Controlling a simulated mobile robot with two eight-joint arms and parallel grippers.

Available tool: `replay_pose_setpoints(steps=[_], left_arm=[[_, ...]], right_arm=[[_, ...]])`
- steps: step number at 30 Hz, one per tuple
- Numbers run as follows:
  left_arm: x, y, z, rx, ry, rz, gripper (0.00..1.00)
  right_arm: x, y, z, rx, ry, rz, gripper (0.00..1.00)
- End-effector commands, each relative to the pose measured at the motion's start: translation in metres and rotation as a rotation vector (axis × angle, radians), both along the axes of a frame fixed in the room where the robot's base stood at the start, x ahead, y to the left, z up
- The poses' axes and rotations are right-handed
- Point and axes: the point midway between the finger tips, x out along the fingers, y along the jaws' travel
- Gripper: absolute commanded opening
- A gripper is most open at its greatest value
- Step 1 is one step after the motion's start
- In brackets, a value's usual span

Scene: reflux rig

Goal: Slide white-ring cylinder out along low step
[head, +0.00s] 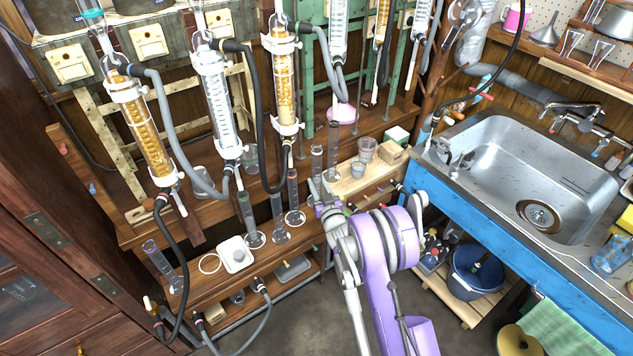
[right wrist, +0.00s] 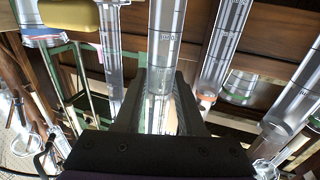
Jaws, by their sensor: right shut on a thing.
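My right gripper (head: 319,190) is at the right end of the low wooden step (head: 215,275). It is shut on a clear graduated cylinder (head: 317,160), which stands nearly upright. In the right wrist view this cylinder (right wrist: 165,45) passes between the two fingers (right wrist: 160,95). Its lower part is behind the fingers and I cannot make out a white ring. Another clear cylinder (head: 334,150) stands just behind the held one. My left gripper is out of view.
More cylinders stand to the left on the step, such as one with a dark upper part (head: 293,190) and one at the far left end (head: 158,258). Condensers and hoses hang above. A sink (head: 530,165) is right.

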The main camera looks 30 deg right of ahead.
Motion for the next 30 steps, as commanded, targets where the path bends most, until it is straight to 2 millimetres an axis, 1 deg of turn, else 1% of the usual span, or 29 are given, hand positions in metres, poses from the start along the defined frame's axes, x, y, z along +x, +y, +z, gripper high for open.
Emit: replay_pose_setpoints(steps=[1, 3, 9, 15, 21, 30], left_arm=[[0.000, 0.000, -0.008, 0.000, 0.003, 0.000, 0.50], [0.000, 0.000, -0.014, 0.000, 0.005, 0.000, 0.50], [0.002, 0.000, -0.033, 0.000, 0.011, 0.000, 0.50], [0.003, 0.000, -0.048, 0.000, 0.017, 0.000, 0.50], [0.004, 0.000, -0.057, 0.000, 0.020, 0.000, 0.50], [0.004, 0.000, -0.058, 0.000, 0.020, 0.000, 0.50]], right_arm=[[0.000, 0.000, -0.011, 0.000, 0.001, 0.001, 0.00], [0.000, 0.000, -0.022, -0.001, 0.001, 0.001, 0.00], [0.000, 0.000, -0.053, -0.001, 0.001, 0.001, 0.00], [0.001, 0.000, -0.080, -0.001, 0.001, 0.001, 0.00], [0.000, 0.001, -0.095, -0.002, 0.000, 0.001, 0.00], [0.000, 0.000, -0.098, -0.001, 0.000, 0.001, 0.00]])
